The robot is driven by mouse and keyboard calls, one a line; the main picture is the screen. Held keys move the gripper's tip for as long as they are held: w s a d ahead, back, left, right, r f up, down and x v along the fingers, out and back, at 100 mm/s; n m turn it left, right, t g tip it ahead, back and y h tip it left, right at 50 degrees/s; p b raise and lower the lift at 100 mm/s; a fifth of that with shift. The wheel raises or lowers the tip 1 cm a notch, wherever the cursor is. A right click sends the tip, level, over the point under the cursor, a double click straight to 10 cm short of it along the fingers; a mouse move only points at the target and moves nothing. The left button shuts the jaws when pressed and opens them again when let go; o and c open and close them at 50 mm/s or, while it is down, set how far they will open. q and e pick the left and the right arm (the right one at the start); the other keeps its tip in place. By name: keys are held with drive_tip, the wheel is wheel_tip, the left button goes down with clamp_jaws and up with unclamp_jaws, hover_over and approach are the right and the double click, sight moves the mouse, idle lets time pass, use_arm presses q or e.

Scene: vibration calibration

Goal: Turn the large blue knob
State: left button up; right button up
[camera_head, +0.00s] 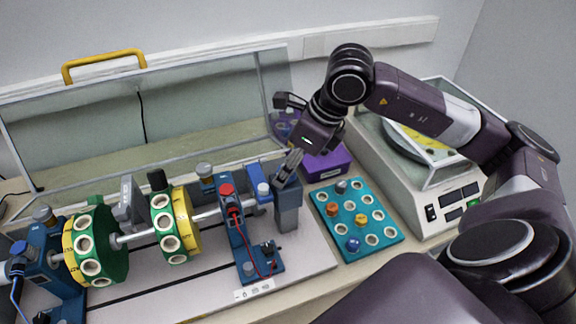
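My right gripper (288,168) comes in from the right and points down over the right end of the shaft rig. Its grey fingertips are just above the blue-grey end block (288,212). Whether they are open or closed is unclear at this angle. A blue part (253,172) stands just left of the fingertips, apart from or partly behind them. A blue part with a grey rounded end (17,250) sits at the far left end of the rig. I cannot tell for certain which of these is the large blue knob. My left gripper is not in view.
Two green and yellow discs (108,262) sit on the shaft, beside a blue bracket with a red knob (227,190). A teal tray (325,222) holds several small weights. A purple box (328,163) and a glass-sided scale (420,205) stand right. A raised transparent cover (200,110) stands behind.

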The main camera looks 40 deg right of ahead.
drive_tip(key=c, duration=0.7)
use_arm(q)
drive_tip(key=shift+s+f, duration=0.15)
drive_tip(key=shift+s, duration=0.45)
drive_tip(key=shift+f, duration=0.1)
use_arm(e)
drive_tip(key=shift+a+f+m+h+b, duration=0.15)
drive_tip(key=shift+m+h+b, duration=0.35)
drive_tip(key=shift+m+b, duration=0.6)
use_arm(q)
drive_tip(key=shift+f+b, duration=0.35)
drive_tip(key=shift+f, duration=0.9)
use_arm(e)
drive_tip(key=shift+m+t+h, duration=0.3)
drive_tip(key=shift+m+h, duration=0.3)
drive_tip(key=shift+m, duration=1.3)
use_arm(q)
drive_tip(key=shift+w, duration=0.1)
use_arm(e)
drive_tip(key=shift+r, duration=0.2)
